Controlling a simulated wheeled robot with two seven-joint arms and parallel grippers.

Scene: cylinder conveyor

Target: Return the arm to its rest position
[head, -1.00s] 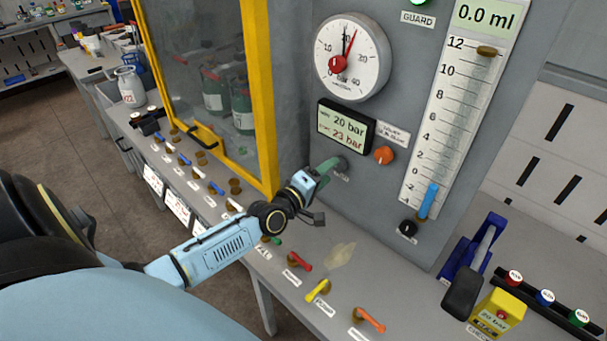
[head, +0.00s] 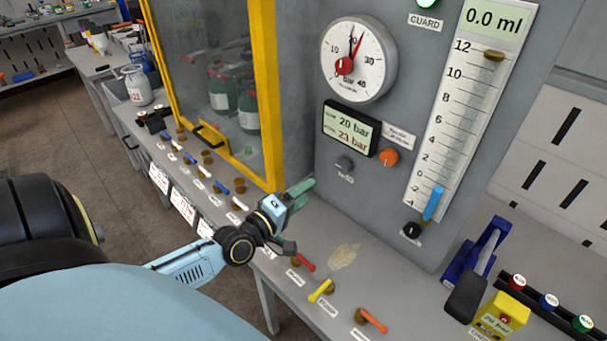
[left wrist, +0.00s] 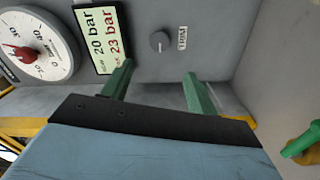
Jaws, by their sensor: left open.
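My left gripper (head: 294,217) is open and empty, with its light-blue arm coming in from the lower left in the head view. It hangs above the bench top, in front of the grey panel and apart from it. In the left wrist view its two green fingers (left wrist: 159,88) are spread wide with nothing between them. A small dark knob (head: 344,164) on the panel stands clear of the gripper; it also shows beyond the fingers in the left wrist view (left wrist: 159,41). My right gripper is not in view.
The yellow-framed guard (head: 268,100) stands close to the left gripper. Red, yellow (head: 320,290) and orange (head: 373,320) levers line the bench's front. A round gauge (head: 358,60), a display (head: 349,127) and an orange knob (head: 388,157) are on the panel. A yellow box (head: 502,314) sits at the right.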

